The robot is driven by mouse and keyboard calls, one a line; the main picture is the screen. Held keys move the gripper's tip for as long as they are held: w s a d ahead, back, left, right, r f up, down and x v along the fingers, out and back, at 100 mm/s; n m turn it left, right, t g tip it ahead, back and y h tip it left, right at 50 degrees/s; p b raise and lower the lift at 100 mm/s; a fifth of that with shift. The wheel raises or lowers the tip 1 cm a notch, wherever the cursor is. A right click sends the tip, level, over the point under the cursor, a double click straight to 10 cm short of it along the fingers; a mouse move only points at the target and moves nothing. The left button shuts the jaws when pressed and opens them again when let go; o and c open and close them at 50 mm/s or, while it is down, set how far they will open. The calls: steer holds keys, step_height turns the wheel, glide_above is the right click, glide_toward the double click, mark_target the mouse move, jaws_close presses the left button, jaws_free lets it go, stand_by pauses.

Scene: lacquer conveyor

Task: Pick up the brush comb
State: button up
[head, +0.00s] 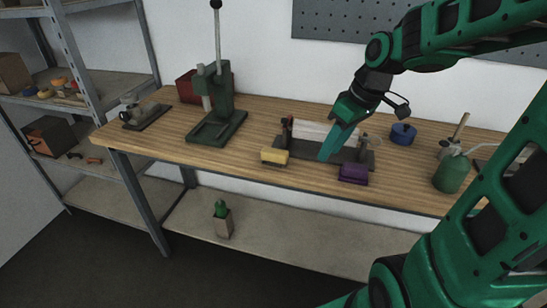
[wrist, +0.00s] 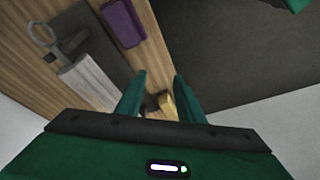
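I cannot tell for sure which thing is the brush comb. A yellow block-like piece (head: 275,156) lies at the bench's front edge, left of my gripper (head: 326,156). A purple block (head: 354,173) lies to the right of my gripper, also near the front edge. In the wrist view, my gripper (wrist: 160,76) is open, with its two fingers apart and nothing held. The yellow piece (wrist: 167,105) shows in the gap between the fingers, partly hidden by the gripper body. The purple block (wrist: 122,22) is farther out, at the top.
A dark fixture with a pale roller (head: 310,131) stands behind my gripper on the wooden bench (head: 160,148). A green lever press (head: 217,115) stands left. A blue round tin (head: 403,134) and green bottle (head: 451,174) are right. Open floor lies in front.

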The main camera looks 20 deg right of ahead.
mark_target(276, 151)
steer(key=w+a+n+y, duration=0.1)
steer(key=w+a+n, duration=0.1)
steer(key=w, duration=0.1)
steer(key=w+a+f+n+y, duration=0.1)
steer(key=w+a+n, duration=0.1)
steer(key=w+a, duration=0.1)
steer(key=w+a+f+n, duration=0.1)
steer(key=w+a+n, duration=0.1)
steer(key=w+a, duration=0.1)
steer(key=shift+w+a+f+t+y, duration=0.15)
steer(key=shift+w+f+t+y, duration=0.1)
steer(key=shift+w+t+y, duration=0.15)
steer(key=shift+x, duration=3.2)
steer(key=shift+w, duration=0.2)
steer(key=shift+c, duration=0.3)
steer(key=c, duration=0.8)
